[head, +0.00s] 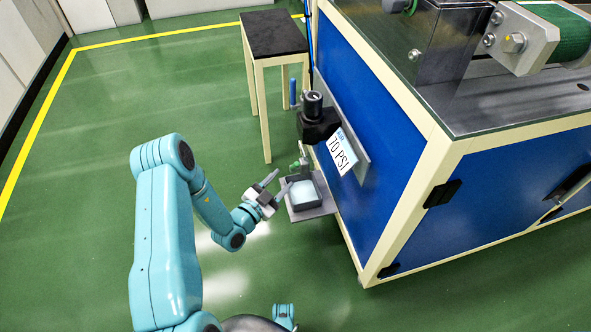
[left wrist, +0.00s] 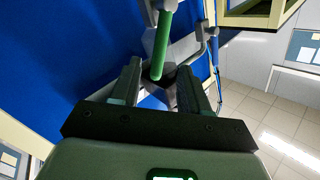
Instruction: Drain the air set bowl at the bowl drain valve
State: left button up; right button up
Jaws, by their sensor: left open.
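The air set (head: 318,122) is a black regulator unit on the blue side panel of the machine, with a "70 PSI" tag (head: 342,152) beside it. Below it is a small drain valve (head: 303,158) with some green on it; the bowl itself is hard to make out. My left gripper (head: 279,182) is open and empty, just left of the valve and slightly lower. In the left wrist view, a green lever (left wrist: 162,45) extends down toward the space between my open fingers (left wrist: 160,70); contact cannot be told. My right gripper is out of view.
A grey open container (head: 304,194) with a pale inside sits on a small shelf (head: 312,212) below the valve. A dark-topped stool (head: 274,33) stands behind. The machine's blue wall (head: 400,190) bounds the right. The green floor at left is clear.

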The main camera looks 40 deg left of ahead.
aim_at(293, 168)
pick_arm(q)
jog(key=w+b, duration=0.1)
jog(key=w, duration=0.5)
jog(key=shift+w+d+f+b, duration=0.1)
jog(key=shift+w+d+b, duration=0.05)
jog(key=shift+w+b, duration=0.2)
jog(key=shift+w, duration=0.55)
grip_shut()
